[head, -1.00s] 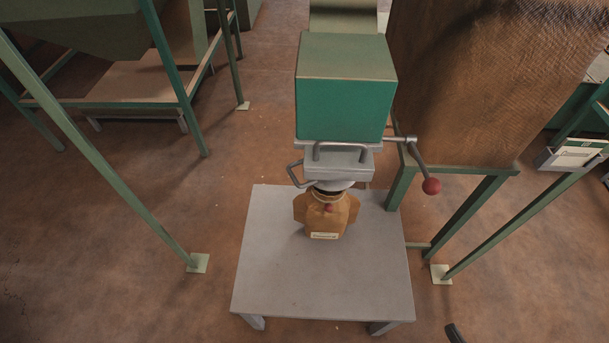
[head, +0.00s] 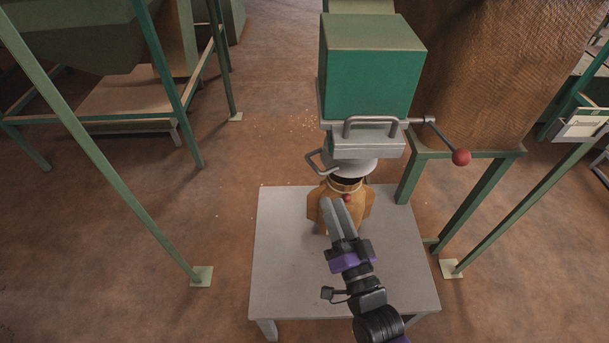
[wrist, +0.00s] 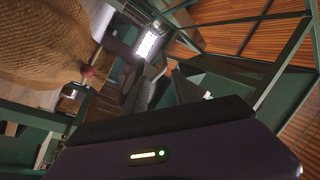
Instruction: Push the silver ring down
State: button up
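A grey metal spout (head: 352,167) hangs under a green box (head: 370,70), with a light grey, silver-looking collar at its lower end. A thin pale ring (head: 346,187) circles the neck of a brown bag (head: 358,205) just below; I cannot tell which of these is the silver ring. A grey bent handle (head: 316,163) sticks out on the left of the spout. My gripper (head: 332,203) is in front of the bag, its two grey fingers pointing up and close together. They hide part of the bag. I cannot tell whether they touch it. The wrist view shows no ring.
The bag stands on a grey table (head: 280,260), mostly bare around it. A lever with a red knob (head: 461,157) sticks out to the right of the spout. Green frame legs (head: 475,205) stand right. A large woven brown hopper (head: 480,70) is behind.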

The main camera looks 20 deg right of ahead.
aim_at(314, 165)
jog(key=shift+m, duration=0.4)
jog(key=x, duration=0.7)
jog(key=a+x, duration=0.1)
jog(key=x, duration=0.3)
jog(key=shift+r, duration=0.1)
jog(key=c, duration=0.7)
jog(key=shift+a+r+t, duration=0.1)
jog(key=shift+r+t, duration=0.15)
jog(key=shift+t, duration=0.05)
